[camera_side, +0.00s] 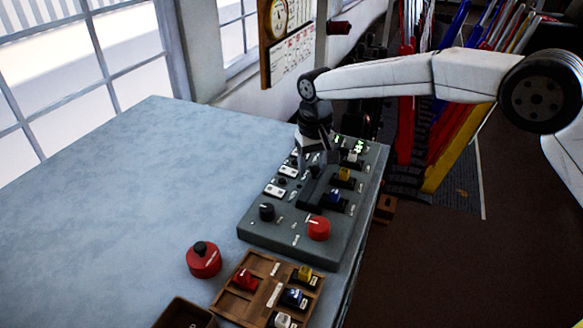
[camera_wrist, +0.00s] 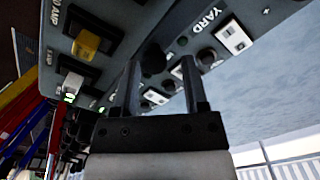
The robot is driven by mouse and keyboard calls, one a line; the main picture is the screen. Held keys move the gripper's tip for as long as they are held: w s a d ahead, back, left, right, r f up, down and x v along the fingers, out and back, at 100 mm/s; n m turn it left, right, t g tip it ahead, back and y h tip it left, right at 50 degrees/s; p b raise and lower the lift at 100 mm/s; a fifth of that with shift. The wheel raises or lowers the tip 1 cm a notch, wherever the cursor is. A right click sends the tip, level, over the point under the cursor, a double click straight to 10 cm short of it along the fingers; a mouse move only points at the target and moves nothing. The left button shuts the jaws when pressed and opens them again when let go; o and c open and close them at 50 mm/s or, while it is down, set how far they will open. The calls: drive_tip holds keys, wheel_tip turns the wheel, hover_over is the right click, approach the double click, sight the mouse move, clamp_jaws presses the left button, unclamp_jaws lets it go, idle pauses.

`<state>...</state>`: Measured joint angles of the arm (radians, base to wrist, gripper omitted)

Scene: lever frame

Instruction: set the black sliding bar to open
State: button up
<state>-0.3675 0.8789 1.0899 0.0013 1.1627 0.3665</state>
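The grey control panel (camera_side: 265,232) lies on the blue-grey table. A long black piece that looks like the sliding bar (camera_side: 313,188) runs along its middle, with a small dark knob (camera_side: 315,170) near its far end. My gripper (camera_side: 316,156) points down over the far half of the panel, close to that knob. In the wrist view my gripper (camera_wrist: 160,64) has its two fingers apart, with a round black knob (camera_wrist: 153,57) showing between and beyond the tips. I cannot tell whether the fingers touch it. The bar's markings are not readable.
Yellow (camera_side: 344,173) and blue (camera_side: 335,196) switches line the panel's right side. A red knob (camera_side: 318,228) and a black dial (camera_side: 267,212) stand at the near end. A red canister (camera_side: 204,260) and wooden tray (camera_side: 232,299) are nearer. The table's left is clear.

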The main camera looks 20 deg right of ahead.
drive_tip(key=shift+o, duration=0.4)
drive_tip(key=shift+d, duration=0.1)
drive_tip(key=shift+s+r, duration=0.1)
drive_tip(key=shift+r, duration=3.8)
drive_tip(key=shift+s+d+f, duration=0.1)
drive_tip(key=shift+s+d, duration=0.05)
drive_tip(key=shift+d, duration=0.45)
drive_tip(key=s+d+f+t, duration=0.1)
drive_tip(key=s+d+f, duration=0.4)
drive_tip(key=s+d, duration=0.5)
drive_tip(key=s+d+f+t, duration=0.1)
drive_tip(key=s+d+f, duration=0.4)
drive_tip(key=s+d, duration=0.5)
drive_tip(key=s, duration=0.6)
drive_tip(key=shift+s, duration=0.3)
